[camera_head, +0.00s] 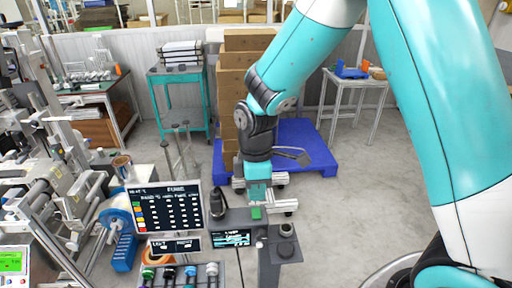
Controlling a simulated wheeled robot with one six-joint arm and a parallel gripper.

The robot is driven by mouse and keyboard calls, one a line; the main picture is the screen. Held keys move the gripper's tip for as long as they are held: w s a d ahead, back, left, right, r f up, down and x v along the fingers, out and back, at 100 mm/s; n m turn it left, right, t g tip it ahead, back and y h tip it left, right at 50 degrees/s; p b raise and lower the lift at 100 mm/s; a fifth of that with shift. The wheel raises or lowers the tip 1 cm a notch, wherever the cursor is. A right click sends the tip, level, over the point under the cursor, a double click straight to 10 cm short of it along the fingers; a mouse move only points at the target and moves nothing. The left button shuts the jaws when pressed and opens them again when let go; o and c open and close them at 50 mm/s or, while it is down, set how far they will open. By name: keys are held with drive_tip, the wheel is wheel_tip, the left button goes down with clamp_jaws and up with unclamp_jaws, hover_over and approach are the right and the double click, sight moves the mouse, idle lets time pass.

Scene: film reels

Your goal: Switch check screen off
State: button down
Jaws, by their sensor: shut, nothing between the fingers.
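A large dark screen (167,208) stands at the lower middle, lit with rows of white figures and coloured marks on its left edge. A smaller lit screen (231,239) with blue and white text sits to its right, on a dark grey housing. No readable label shows which one is the check screen. My gripper (258,210) points down over the right part of that housing, above and right of the small screen. It is shut and empty. A small green patch shows at its tips; I cannot tell whether they touch anything.
A narrow lit display (174,246) sits below the large screen. A dark handheld device (217,204) stands beside the gripper. Film machinery (55,195) crowds the left.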

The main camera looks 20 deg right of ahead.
sight(256, 209)
wheel_tip(256, 209, up, 9)
drive_tip(key=w+b, duration=0.1)
drive_tip(key=b, duration=0.1)
drive_tip(key=shift+w+d+r, duration=0.15)
drive_tip(key=shift+d+r, duration=0.05)
drive_tip(key=t+b, duration=0.1)
drive_tip(key=b, duration=0.2)
drive_tip(key=s+t+b, duration=0.1)
drive_tip(key=b, duration=0.1)
drive_tip(key=shift+s+a+r+h+b, duration=0.15)
drive_tip(key=shift+s+a+h+b, duration=0.15)
drive_tip(key=shift+h+b, duration=0.1)
drive_tip(key=f+p, duration=0.1)
drive_tip(key=f, duration=0.3)
drive_tip(key=f+p, duration=0.1)
drive_tip(key=f, duration=0.4)
drive_tip(key=f+p, duration=0.1)
drive_tip(key=f, duration=0.4)
drive_tip(key=shift+w, duration=0.25)
